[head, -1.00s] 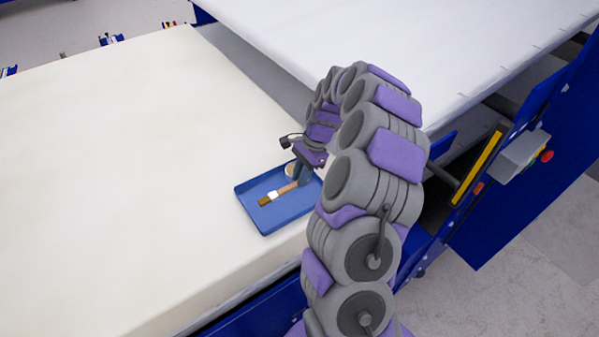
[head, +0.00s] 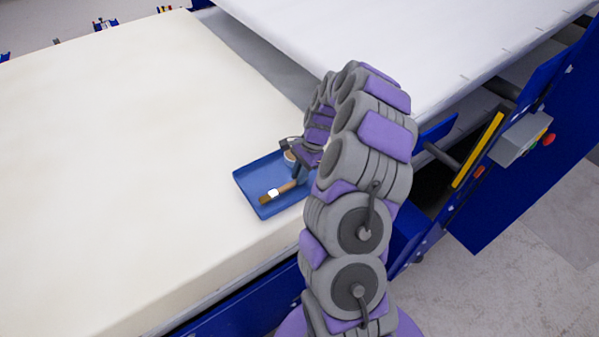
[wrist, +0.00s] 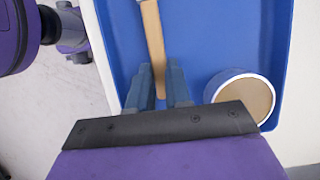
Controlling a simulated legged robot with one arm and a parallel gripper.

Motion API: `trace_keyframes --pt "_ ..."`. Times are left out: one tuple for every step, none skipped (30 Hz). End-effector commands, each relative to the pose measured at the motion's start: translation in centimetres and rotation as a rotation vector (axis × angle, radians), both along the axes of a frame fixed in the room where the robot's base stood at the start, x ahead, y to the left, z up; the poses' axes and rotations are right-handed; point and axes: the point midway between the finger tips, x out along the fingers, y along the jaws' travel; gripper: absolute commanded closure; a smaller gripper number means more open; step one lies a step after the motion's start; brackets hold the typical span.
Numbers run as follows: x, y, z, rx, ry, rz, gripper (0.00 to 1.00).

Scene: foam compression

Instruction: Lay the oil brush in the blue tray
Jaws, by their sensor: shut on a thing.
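The oil brush (head: 274,194) has a wooden handle, a pale metal band and brown bristles. In the head view it shows over the blue tray (head: 248,179), bristles pointing left. My gripper (head: 299,177) is shut on the brush's handle at the tray's right part. In the wrist view the handle (wrist: 154,40) runs up from between the fingers of my gripper (wrist: 160,80), and the blue tray (wrist: 210,35) fills the background. The bristles are out of the wrist view. I cannot tell whether the brush touches the tray floor.
A round pot with a tan top (wrist: 241,98) stands in the tray, close to the right of my fingers in the wrist view. The tray lies on a cream foam block (head: 120,170) near its edge. A white slab (head: 400,45) is behind my arm.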

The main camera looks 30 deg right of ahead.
Motion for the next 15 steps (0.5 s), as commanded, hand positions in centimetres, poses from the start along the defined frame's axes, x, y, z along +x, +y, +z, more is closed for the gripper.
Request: trace_keyframes --pt "0.00 0.02 0.01 0.000 0.000 0.000 1.00" --pt "0.00 0.02 0.00 0.000 0.000 0.000 1.00" --pt "0.00 0.02 0.00 0.000 0.000 0.000 1.00" --pt "0.00 0.03 -0.02 0.000 0.000 0.000 1.00" --pt "0.00 0.03 -0.03 0.000 0.001 0.000 1.00" --pt "0.00 0.03 -0.06 0.000 0.000 0.000 1.00" --pt "0.00 0.04 -0.09 0.000 0.001 0.000 1.00" --pt "0.00 0.03 -0.13 0.000 0.001 0.000 1.00" --pt "0.00 0.03 -0.19 0.000 0.001 0.000 1.00" --pt "0.00 0.04 -0.24 0.001 0.001 0.000 1.00" --pt "0.00 0.04 -0.30 0.001 0.001 0.000 1.00" --pt "0.00 0.03 -0.36 0.001 0.001 0.000 1.00" --pt "0.00 0.03 -0.42 0.001 0.001 0.000 1.00" --pt "0.00 0.03 -0.46 0.001 0.000 0.000 1.00" --pt "0.00 0.04 -0.54 0.001 0.001 0.000 1.00"
